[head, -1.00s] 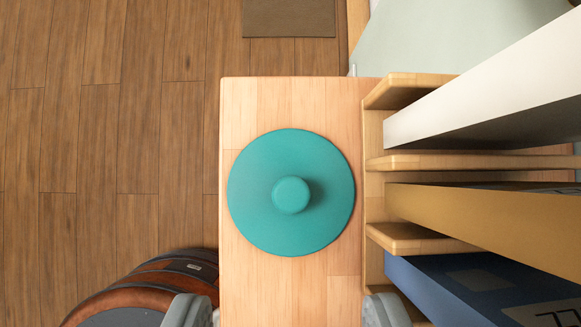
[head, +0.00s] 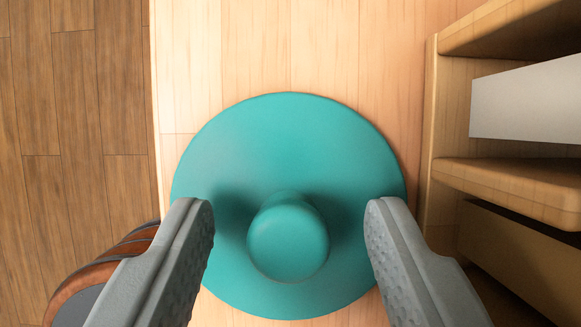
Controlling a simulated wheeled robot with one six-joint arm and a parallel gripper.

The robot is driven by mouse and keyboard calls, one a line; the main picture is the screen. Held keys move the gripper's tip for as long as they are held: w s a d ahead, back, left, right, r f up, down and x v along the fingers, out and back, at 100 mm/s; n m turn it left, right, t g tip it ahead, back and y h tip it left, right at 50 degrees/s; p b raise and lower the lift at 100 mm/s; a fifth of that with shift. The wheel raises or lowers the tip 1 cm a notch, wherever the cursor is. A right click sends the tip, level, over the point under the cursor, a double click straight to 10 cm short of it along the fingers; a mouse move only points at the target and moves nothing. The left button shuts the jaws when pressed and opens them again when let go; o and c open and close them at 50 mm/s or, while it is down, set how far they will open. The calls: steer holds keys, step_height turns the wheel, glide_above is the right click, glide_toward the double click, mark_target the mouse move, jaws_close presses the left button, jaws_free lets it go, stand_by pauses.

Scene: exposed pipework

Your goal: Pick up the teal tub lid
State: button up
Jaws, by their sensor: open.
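The teal tub lid (head: 290,135) lies flat on a light wooden surface (head: 320,50), a round disc with a round knob (head: 288,242) standing up from its middle. My gripper (head: 288,225) is open, with one grey finger to the left of the knob and one to the right. There is a clear gap between each finger and the knob, and nothing is between them except the knob. The fingers overlap the lid's left and right parts in the picture. I cannot tell how far above the lid the fingertips are.
A brown and dark rounded object (head: 90,275) is at the lower left, beyond the surface's left edge. Plank floor (head: 70,110) lies left.

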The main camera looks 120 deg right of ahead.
steer(key=shift+c, duration=0.2)
jaws_close()
